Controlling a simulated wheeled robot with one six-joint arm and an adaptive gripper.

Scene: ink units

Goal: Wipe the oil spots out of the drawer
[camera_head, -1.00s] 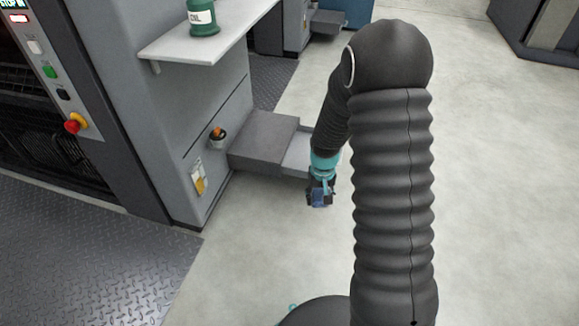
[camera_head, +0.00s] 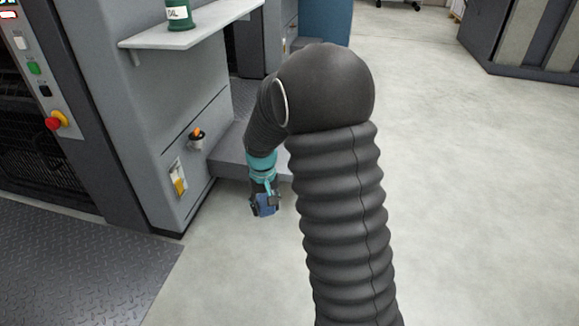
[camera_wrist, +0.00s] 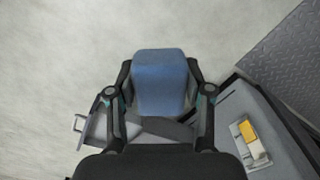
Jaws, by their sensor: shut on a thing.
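My gripper (camera_head: 264,207) is shut on a blue cloth-like block (camera_wrist: 160,80), which fills the space between the fingers in the wrist view. The gripper hangs over the open floor in front of the machine, apart from the drawer. The drawer (camera_head: 229,152) is a grey box standing out low from the machine's side; my arm hides part of it. In the wrist view, a part of the drawer with a handle (camera_wrist: 79,123) shows behind the fingers at lower left. I cannot see any oil spots in these views.
A shelf (camera_head: 205,32) with a green oil can (camera_head: 180,14) juts out above the drawer. The floor (camera_head: 480,200) at right is clear.

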